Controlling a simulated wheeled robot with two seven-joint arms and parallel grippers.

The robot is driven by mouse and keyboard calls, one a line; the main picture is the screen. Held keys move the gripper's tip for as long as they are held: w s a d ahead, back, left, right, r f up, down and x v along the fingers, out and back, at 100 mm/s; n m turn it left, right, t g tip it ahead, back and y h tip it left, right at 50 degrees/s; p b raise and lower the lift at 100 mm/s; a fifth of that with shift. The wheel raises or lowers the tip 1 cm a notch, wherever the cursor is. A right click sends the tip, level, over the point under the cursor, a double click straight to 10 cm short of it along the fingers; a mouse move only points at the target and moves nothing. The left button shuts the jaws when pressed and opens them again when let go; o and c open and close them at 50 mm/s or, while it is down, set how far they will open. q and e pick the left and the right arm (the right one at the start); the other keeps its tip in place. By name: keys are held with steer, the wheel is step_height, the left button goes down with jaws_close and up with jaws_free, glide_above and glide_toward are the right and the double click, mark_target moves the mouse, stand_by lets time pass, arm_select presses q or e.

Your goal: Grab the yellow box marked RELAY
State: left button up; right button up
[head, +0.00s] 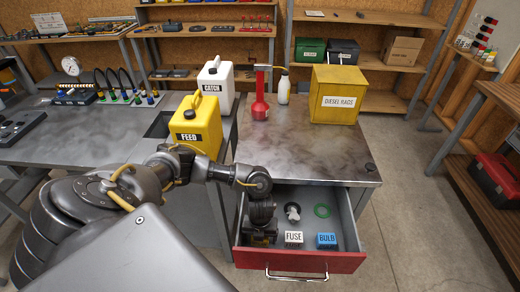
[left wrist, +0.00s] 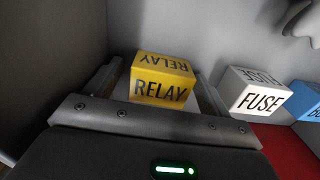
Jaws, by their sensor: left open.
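The yellow box marked RELAY (left wrist: 160,84) sits in the left part of the open drawer (head: 349,224). In the left wrist view it lies between the two fingers of my left gripper (left wrist: 157,80), with its lettering on the front and top. The fingers are apart, one on each side of the box; I cannot tell whether either touches it. In the head view my left gripper (head: 262,236) points down into the drawer and mostly hides the box. My right gripper is not in view.
A white FUSE box (head: 293,239) and a blue BULB box (head: 326,240) lie to the right in the drawer, with a green ring (head: 321,210) behind. The drawer's left wall is close to my gripper. The yellow FEED can (head: 196,124) stands behind my arm.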

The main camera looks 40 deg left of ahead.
arm_select(q)
steer(key=shift+c, duration=0.3)
steer(key=c, duration=1)
steer(key=shift+r, duration=0.1)
steer(key=shift+c, duration=0.2)
